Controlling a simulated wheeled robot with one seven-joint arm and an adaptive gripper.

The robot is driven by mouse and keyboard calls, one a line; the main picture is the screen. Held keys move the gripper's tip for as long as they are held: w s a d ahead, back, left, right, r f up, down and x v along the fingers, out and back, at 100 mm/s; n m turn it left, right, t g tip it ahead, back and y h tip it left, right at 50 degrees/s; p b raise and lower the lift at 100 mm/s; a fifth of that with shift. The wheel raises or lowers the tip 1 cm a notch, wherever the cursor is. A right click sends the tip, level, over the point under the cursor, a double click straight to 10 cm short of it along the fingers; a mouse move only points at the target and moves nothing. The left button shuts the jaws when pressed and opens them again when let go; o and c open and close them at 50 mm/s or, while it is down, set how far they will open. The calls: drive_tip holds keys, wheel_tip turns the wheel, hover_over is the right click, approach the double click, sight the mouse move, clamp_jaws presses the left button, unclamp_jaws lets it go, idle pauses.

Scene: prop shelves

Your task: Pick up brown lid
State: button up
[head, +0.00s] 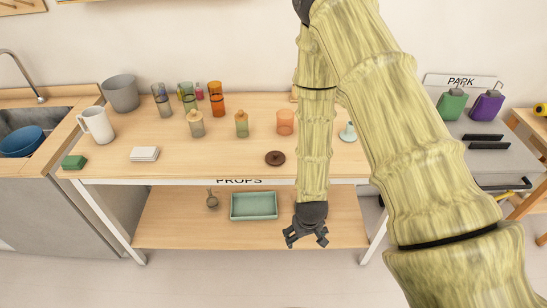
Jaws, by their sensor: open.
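A brown lid (275,158) lies flat near the front edge of the wooden table top (200,165). It is round and dark, with a small raised knob in the middle. My gripper (306,241) hangs from my arm in the head view, below and to the right of the lid in the picture. It is open and empty, in front of the table. My arm covers part of the table to the right of the lid.
Glass jars and bottles (242,124), an orange cup (286,122) and tall tumblers (216,100) stand behind the lid. A white box (144,154) and white pitcher (96,125) are at left. The lower shelf holds a green tray (254,206) and small vase (212,199).

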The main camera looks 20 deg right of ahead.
drive_tip(key=w+r+t, duration=0.2)
drive_tip(key=w+r, duration=0.8)
drive_tip(key=w, duration=0.3)
approach(276, 153)
drive_tip(key=shift+t+y, duration=0.3)
drive_tip(key=shift+y, duration=0.1)
drive_tip(key=shift+d+p+x, duration=0.2)
drive_tip(key=shift+p+x, duration=0.4)
drive_tip(key=shift+x, duration=0.75)
drive_tip(key=shift+d+p+x, duration=0.25)
drive_tip(key=shift+p+x, duration=0.3)
drive_tip(key=shift+x, duration=0.8)
drive_tip(key=shift+p+x, duration=1.4)
drive_tip(key=shift+x, duration=1.25)
drive_tip(key=shift+s+a, duration=0.15)
drive_tip(key=shift+c, duration=0.3)
drive_tip(key=c, duration=0.8)
